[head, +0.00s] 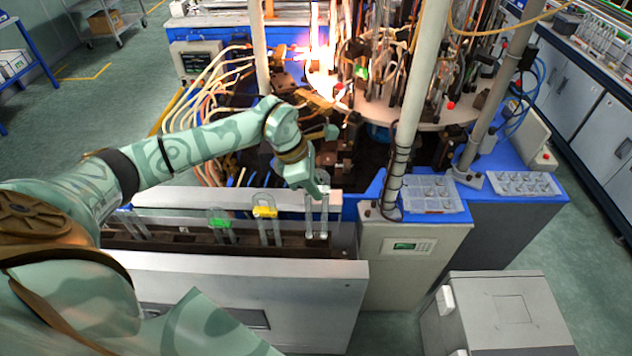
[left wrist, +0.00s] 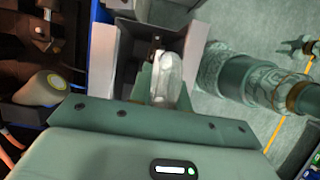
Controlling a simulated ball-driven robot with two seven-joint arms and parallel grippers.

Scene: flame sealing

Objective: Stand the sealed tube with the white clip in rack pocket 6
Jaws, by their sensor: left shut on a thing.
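My left gripper (head: 318,190) is shut on a clear glass tube (head: 317,221), held roughly upright at the right end of the long rack (head: 290,253). In the left wrist view the pale glass (left wrist: 167,78) lies between the gripper fingers (left wrist: 160,85).
Other tubes stand left in the rack, with a yellow clip (head: 265,212), a green clip (head: 219,222) and one near the left end (head: 133,224). A pale post (head: 410,120) rises right of the rack. Flames (head: 318,45) burn on the machine behind. Parts trays (head: 432,205) lie right.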

